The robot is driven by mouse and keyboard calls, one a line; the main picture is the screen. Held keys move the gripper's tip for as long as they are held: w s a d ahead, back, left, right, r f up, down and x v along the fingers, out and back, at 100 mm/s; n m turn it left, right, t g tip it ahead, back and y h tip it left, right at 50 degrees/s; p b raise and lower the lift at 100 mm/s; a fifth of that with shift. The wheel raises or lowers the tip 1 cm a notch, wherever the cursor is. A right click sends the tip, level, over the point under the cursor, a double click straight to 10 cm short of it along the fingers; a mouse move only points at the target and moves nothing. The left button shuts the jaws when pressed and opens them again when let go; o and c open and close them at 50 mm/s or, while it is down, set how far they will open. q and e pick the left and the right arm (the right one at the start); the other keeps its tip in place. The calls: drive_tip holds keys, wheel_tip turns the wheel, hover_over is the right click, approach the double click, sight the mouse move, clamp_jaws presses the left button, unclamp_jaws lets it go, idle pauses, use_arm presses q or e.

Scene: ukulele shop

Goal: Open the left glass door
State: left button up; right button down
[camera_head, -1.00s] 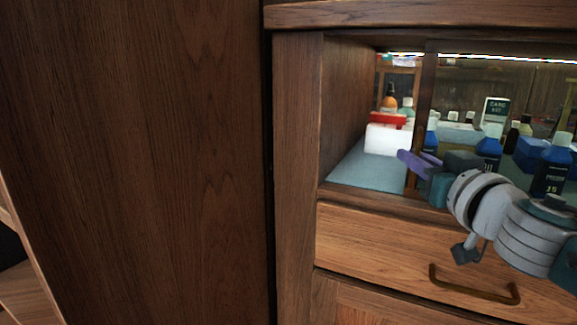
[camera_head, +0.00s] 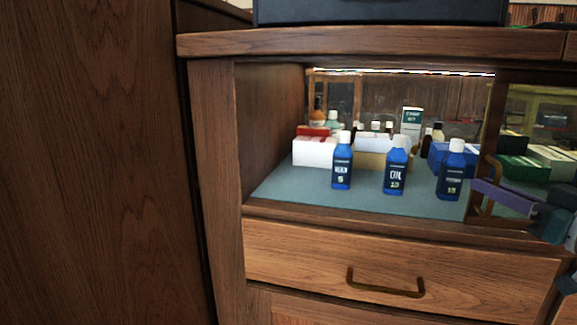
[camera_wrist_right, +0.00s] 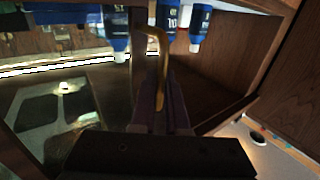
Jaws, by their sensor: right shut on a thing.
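The left glass door (camera_head: 491,122) is at the right of the head view. Its dark wooden left edge stands well to the right of the cabinet's left side, leaving a wide opening. A brass handle (camera_head: 493,166) is on this edge; it also shows in the right wrist view (camera_wrist_right: 159,45). My right gripper (camera_head: 480,190) is shut on the handle, with its purple fingers low on it. In the right wrist view the fingers (camera_wrist_right: 161,105) close around the handle's lower part. My left gripper is not in view.
Blue bottles, among them one marked OIL (camera_head: 395,172), stand on the blue-grey shelf (camera_head: 300,188) in the opening. White boxes (camera_head: 314,151) are behind. Below is a wooden drawer (camera_head: 300,255) with a brass pull (camera_head: 385,288). A tall wooden panel (camera_head: 95,170) fills the left.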

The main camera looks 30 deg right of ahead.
drive_tip(key=shift+s+d+f, duration=0.2)
drive_tip(key=shift+s+d, duration=0.1)
drive_tip(key=shift+s, duration=0.05)
drive_tip(key=c, duration=1.1)
unclamp_jaws()
drive_tip(key=shift+a+f, duration=0.1)
drive_tip(key=shift+o, duration=0.8)
drive_tip(key=p+v, duration=0.3)
drive_tip(key=v, duration=0.7)
